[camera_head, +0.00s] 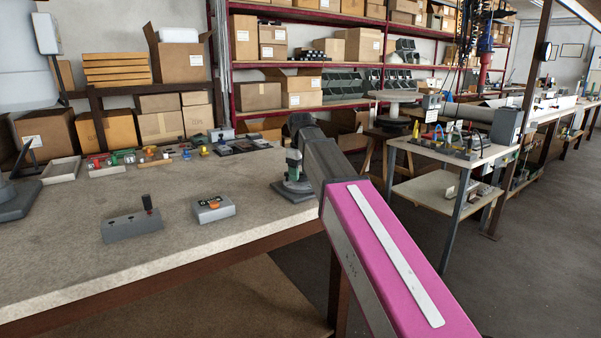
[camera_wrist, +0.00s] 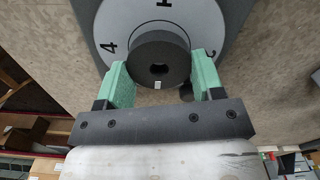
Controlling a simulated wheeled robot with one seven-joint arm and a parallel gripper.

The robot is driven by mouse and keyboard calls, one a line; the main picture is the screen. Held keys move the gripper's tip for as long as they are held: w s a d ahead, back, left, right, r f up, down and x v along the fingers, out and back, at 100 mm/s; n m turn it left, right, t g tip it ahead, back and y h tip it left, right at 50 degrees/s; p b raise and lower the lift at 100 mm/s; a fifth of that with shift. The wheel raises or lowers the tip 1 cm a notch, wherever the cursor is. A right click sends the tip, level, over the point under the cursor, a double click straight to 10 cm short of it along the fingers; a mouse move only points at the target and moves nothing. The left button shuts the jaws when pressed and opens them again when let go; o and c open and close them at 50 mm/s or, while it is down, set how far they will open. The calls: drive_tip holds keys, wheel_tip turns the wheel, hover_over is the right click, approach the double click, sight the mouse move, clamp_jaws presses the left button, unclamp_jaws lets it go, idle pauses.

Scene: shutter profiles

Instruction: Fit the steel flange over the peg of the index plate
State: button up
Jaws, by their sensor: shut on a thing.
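The steel flange (camera_wrist: 143,62) is a dark grey thick disc with a dark hole near its middle and a small white mark on its near edge. My gripper (camera_wrist: 160,72) is shut on it, one green finger on each side. Behind the flange in the wrist view is the index plate (camera_wrist: 105,22), a pale round dial with black characters on a dark grey square base. The plate also shows in the head view (camera_head: 296,194) near the bench's right edge, with my gripper (camera_head: 293,168) above it. The peg is hidden; I cannot tell whether the flange is around it.
On the bench (camera_head: 85,215) stand a grey block with a dark upright handle (camera_head: 133,226) and a grey box with an orange top part (camera_head: 213,208). Small coloured parts (camera_head: 130,157) and a shallow tray (camera_head: 62,170) lie further back. The bench between them is clear.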

drive_tip(key=shift+f, duration=0.6)
idle(0.3)
drive_tip(key=o, duration=1.2)
drive_tip(key=shift+o, duration=0.2)
drive_tip(key=shift+r, duration=0.1)
